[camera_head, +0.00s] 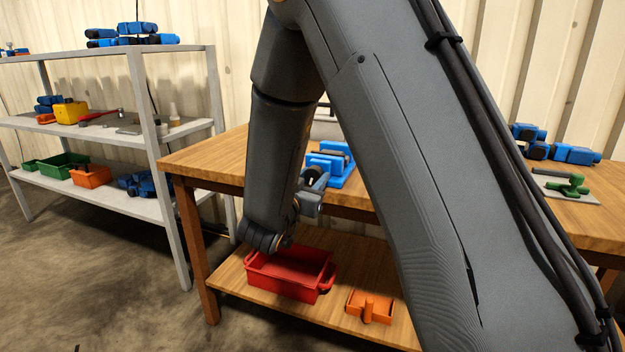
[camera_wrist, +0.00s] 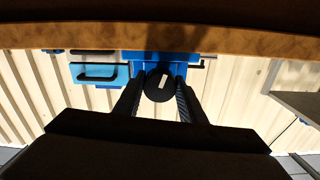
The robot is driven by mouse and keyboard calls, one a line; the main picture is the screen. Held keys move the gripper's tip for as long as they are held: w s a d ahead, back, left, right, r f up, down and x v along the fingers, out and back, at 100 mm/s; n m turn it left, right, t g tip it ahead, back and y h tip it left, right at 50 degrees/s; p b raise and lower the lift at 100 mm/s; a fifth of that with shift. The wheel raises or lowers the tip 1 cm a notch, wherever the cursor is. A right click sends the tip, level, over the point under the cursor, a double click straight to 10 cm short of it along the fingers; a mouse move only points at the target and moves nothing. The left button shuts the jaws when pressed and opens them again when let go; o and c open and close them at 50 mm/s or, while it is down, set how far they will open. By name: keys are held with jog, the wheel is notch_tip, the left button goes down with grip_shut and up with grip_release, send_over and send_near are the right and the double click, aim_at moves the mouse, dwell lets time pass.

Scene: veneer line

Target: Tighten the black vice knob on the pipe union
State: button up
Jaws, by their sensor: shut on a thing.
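The blue vice (camera_head: 333,163) stands on the wooden workbench near its front edge, partly hidden by my arm. In the wrist view the vice's blue body (camera_wrist: 160,58) appears below the bench edge, as the picture is upside down. The round black knob (camera_wrist: 160,84) faces the camera and carries a pale bar mark. My gripper (camera_wrist: 160,95) has one finger on each side of the knob and is shut on it. In the head view my gripper (camera_head: 314,180) is at the vice's front, its fingertips hard to make out. I cannot make out the pipe union clearly.
The wooden bench (camera_head: 220,150) has a lower shelf with a red crate (camera_head: 290,275) and an orange holder (camera_head: 370,307). A green-handled tool (camera_head: 570,186) and blue parts (camera_head: 550,147) lie on the right. A grey shelf rack (camera_head: 150,130) stands left.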

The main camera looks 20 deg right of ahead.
jog(key=m+b, duration=0.1)
jog(key=m, duration=0.4)
jog(key=shift+b, duration=0.3)
jog(key=shift+m, duration=0.3)
jog(key=o, duration=1)
jog(key=shift+o, duration=0.2)
jog(key=v, duration=0.7)
jog(key=shift+s+a, duration=0.25)
jog(key=shift+a, duration=0.05)
